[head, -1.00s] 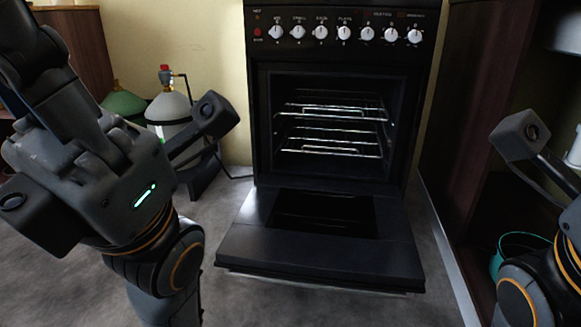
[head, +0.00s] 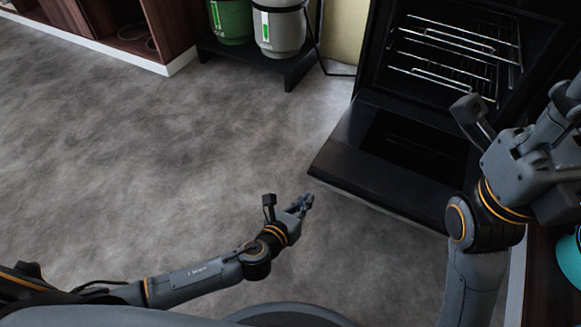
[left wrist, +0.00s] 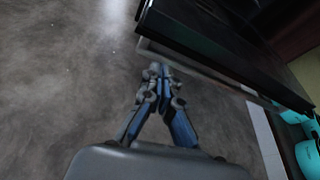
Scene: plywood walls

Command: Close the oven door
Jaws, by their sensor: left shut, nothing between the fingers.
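The oven (head: 368,82) stands at the upper right in the head view, its racks showing inside the cavity. Its black door (head: 345,150) is folded down, wide open and roughly level. My left gripper (head: 306,203) is low, just in front of the door's near left corner, shut and empty. In the left wrist view the closed fingers (left wrist: 157,72) point toward the door's edge (left wrist: 195,68); I cannot tell whether they touch it. My right gripper (head: 568,100) is raised at the right edge, in front of the oven; its fingers are not clear enough to judge.
A green gas cylinder (head: 232,22) and a grey one (head: 280,30) stand on a dark low stand (head: 262,62) left of the oven. A wooden cabinet (head: 180,30) is at upper left. A teal container (left wrist: 308,155) is beyond the door's right. The grey floor at left is clear.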

